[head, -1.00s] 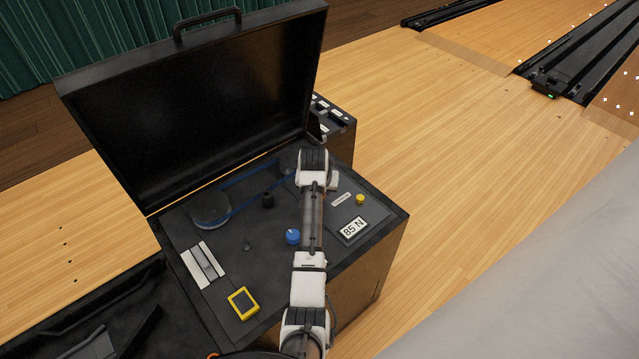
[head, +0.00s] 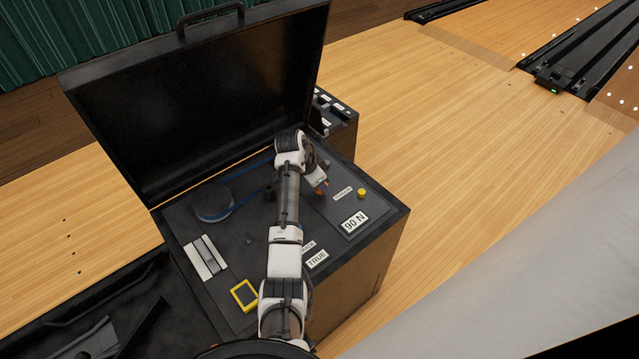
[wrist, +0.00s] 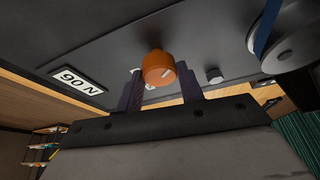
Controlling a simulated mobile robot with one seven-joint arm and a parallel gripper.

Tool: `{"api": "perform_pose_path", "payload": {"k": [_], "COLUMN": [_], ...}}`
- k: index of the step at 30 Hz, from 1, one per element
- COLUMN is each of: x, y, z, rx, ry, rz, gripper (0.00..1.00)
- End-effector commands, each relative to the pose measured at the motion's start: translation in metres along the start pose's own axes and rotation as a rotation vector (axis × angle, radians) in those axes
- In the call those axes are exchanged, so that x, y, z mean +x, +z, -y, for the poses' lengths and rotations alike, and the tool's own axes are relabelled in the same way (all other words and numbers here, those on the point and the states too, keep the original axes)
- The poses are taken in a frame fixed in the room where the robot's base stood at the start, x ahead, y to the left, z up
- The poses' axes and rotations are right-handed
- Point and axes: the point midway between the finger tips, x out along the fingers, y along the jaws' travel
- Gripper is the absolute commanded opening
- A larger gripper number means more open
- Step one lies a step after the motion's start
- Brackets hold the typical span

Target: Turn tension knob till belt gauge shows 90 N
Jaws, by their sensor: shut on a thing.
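The belt gauge (head: 355,221) on the panel reads 90 N; the same gauge in the wrist view (wrist: 79,80) also reads 90 N. The orange tension knob (wrist: 158,68) stands out from the dark panel, with a small light mark on its face. My gripper (wrist: 162,84) is shut on this knob, one dark finger on each side. In the head view my gripper (head: 321,187) is at the panel, left of the gauge, and the knob is mostly hidden there. The blue belt (wrist: 267,28) runs over a grey pulley (wrist: 292,50).
The raised black lid (head: 200,110) stands behind the panel. A yellow knob (head: 362,193) sits above the gauge. A yellow-framed device (head: 244,295) and a large pulley (head: 213,203) are on the left.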

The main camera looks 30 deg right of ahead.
Motion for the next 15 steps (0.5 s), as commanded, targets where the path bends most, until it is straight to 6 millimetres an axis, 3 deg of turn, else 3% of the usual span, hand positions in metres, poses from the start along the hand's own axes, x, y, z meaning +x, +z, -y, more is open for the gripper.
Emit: {"api": "perform_pose_path", "payload": {"k": [15], "x": [0.0006], "y": [0.0001], "z": [0.0003], "rx": [0.115], "ry": [0.049], "rz": [0.002], "gripper": [0.15]}}
